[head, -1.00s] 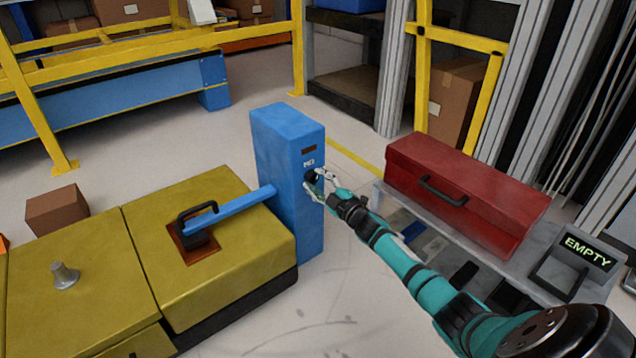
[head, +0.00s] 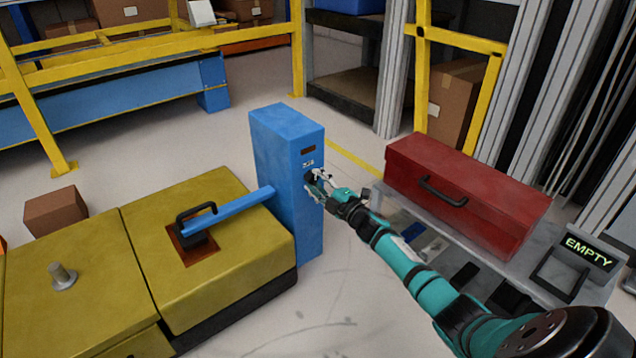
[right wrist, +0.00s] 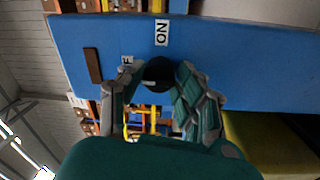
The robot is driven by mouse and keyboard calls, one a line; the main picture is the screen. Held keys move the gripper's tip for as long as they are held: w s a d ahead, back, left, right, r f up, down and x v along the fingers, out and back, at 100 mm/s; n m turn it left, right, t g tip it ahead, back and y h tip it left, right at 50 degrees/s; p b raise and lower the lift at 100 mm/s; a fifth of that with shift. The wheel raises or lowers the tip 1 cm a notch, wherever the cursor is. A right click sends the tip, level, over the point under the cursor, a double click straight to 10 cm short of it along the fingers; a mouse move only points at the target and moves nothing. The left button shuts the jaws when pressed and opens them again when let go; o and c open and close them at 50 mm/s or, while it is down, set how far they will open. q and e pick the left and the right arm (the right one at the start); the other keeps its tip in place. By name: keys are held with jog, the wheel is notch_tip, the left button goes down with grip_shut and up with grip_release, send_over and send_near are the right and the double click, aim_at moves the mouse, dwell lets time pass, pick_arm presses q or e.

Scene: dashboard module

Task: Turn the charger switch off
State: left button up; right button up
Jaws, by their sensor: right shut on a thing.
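The blue charger box (head: 285,150) stands upright on the floor. It has a round black switch knob (head: 310,177) on its front face, and the knob also shows in the right wrist view (right wrist: 158,72). My right gripper (head: 317,181) is shut on the knob, with one finger on each side in the right wrist view (right wrist: 158,82). An ON label (right wrist: 161,32) is clear beside the knob. A second label (right wrist: 126,62) is mostly hidden behind a finger. The knob's pointer direction cannot be made out. My left gripper is not in view.
A yellow vehicle (head: 205,290) with a black handle (head: 196,222) stands left of the charger, a blue arm joining the two. A red toolbox (head: 465,190) sits on a grey table with an EMPTY sign (head: 588,253) to the right. Floor in front is clear.

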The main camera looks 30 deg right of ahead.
jog(key=shift+f, duration=0.1)
jog(key=o, duration=1.1)
jog(key=shift+o, duration=0.2)
jog(key=s, duration=1.2)
jog(key=shift+d+f, duration=0.3)
jog(key=shift+d, duration=0.15)
